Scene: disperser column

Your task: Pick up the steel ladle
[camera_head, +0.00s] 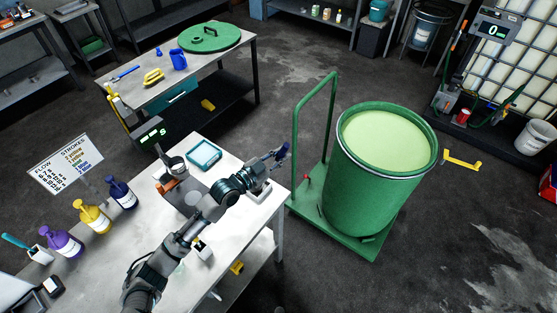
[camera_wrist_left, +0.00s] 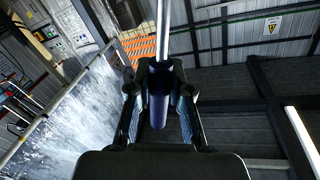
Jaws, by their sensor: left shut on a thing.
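My left gripper (camera_head: 272,160) is above the right end of the near workbench, close to its edge. In the left wrist view its fingers (camera_wrist_left: 161,95) are shut on the steel ladle, around a dark blue handle (camera_wrist_left: 159,115). A bright steel shaft (camera_wrist_left: 163,30) runs from the handle out of the top of that view. In the head view a small dark blue piece (camera_head: 283,150) shows at the fingertips. The ladle's bowl cannot be made out. My right gripper is not in view.
A large green drum (camera_head: 370,195) of pale green liquid stands on a green trolley right of the near workbench (camera_head: 215,240). Purple (camera_head: 62,243), yellow (camera_head: 93,218) and dark blue (camera_head: 121,193) bottles line the bench's left side. A teal-rimmed tray (camera_head: 204,155) lies near its back edge.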

